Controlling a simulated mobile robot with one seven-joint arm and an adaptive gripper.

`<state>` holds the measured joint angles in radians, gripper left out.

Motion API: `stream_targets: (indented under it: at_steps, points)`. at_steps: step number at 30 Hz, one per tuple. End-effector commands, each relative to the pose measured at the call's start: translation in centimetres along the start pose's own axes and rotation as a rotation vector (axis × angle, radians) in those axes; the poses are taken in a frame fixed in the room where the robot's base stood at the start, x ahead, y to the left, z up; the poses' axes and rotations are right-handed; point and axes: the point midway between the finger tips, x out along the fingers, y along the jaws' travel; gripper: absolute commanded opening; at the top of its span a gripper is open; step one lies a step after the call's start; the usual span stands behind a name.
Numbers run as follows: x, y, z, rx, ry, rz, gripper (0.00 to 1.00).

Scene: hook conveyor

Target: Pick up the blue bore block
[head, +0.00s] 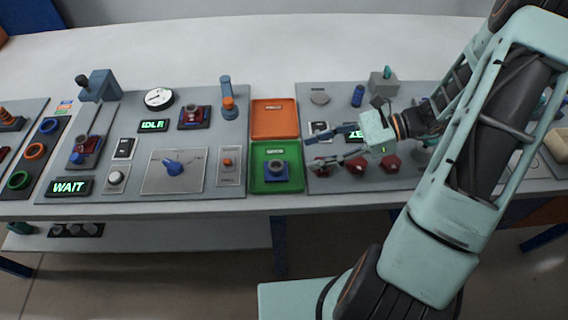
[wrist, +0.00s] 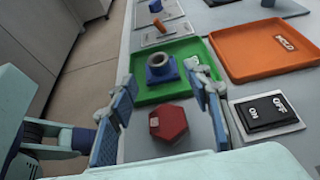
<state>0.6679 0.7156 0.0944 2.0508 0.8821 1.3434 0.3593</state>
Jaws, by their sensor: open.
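The blue bore block (head: 276,171) has a square blue base with a grey ring around a round bore on top. It sits upright in the green tray (head: 258,150). In the wrist view the block (wrist: 155,76) lies beyond my fingertips, in the gap between them. My gripper (head: 318,150) is open and empty, to the right of the green tray in the head view. The wrist view shows both blue-padded fingers spread apart, with a red hexagonal piece (wrist: 168,122) below and between them.
An orange tray (head: 274,119) adjoins the green tray at the back. An ON/OFF rocker switch (wrist: 268,112) lies to the right of my fingers in the wrist view.

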Motion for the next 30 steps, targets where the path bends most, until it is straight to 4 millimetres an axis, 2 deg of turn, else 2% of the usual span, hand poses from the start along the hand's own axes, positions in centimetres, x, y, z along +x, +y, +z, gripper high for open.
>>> stream_targets:
  at_steps: [9,16,24,30]
  points:
    - [4.6,0.0,0.2,0.001,-0.013,-0.001,0.45]
    - [6.4,0.1,0.0,0.001,-0.011,-0.001,0.45]
    - [10.2,0.4,-0.3,0.001,-0.01,-0.001,0.45]
    - [10.8,0.4,-0.3,0.0,-0.008,-0.002,0.45]
